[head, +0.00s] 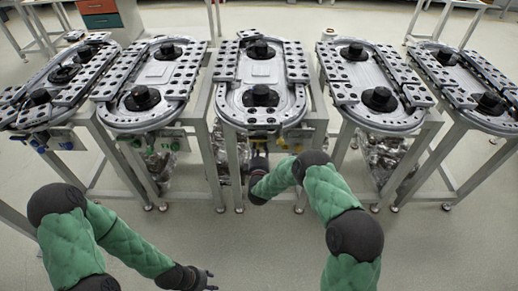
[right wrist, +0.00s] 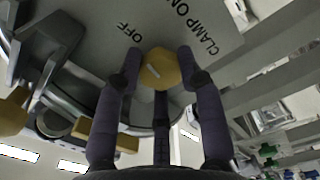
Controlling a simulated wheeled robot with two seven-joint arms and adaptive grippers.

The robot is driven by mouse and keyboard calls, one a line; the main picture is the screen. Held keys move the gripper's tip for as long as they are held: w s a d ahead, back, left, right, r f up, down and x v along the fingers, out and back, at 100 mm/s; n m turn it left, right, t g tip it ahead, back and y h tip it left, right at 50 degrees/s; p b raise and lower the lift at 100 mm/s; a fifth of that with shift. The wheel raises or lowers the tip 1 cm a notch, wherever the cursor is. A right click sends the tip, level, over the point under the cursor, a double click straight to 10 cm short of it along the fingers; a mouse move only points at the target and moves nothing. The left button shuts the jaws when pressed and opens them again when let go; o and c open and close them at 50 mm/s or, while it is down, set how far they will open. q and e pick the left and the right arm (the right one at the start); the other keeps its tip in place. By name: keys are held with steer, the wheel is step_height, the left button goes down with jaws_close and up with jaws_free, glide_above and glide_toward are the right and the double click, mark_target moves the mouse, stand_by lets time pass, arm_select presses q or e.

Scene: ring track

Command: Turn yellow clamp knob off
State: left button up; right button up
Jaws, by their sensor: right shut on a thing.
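The yellow clamp knob (right wrist: 161,67) is in the upper middle of the right wrist view, in front of a grey plate marked OFF and CLAMP ON. A pale line shows on its face. My right gripper (right wrist: 159,60) has its dark fingers on both sides of the knob, shut on it. In the head view, my right gripper (head: 259,163) is small, below the front end of the middle ring track (head: 229,104); the held knob cannot be made out there. My left gripper (head: 211,280) is low in the head view, its fingers apart and empty, away from the tracks.
In the right wrist view, another yellow part (right wrist: 100,135) and a yellow knob (right wrist: 12,112) lie to the left, and a green part (right wrist: 267,150) to the lower right. More ring tracks (head: 133,117) stand on both sides of the middle one. Open floor (head: 215,240) lies in front.

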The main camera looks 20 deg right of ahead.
steer(key=shift+s+d+f+n, duration=0.1)
steer(key=shift+f+n, duration=0.05)
steer(key=shift+n, duration=0.4)
steer(key=shift+s+f+n, duration=0.1)
steer(key=shift+f+n, duration=0.05)
steer(key=shift+n, duration=0.4)
steer(key=o, duration=1.1)
steer(key=shift+d, duration=0.1)
steer(key=shift+o, duration=0.2)
steer(key=shift+w+r, duration=0.1)
steer(key=shift+r, duration=0.05)
steer(key=v, duration=1.2)
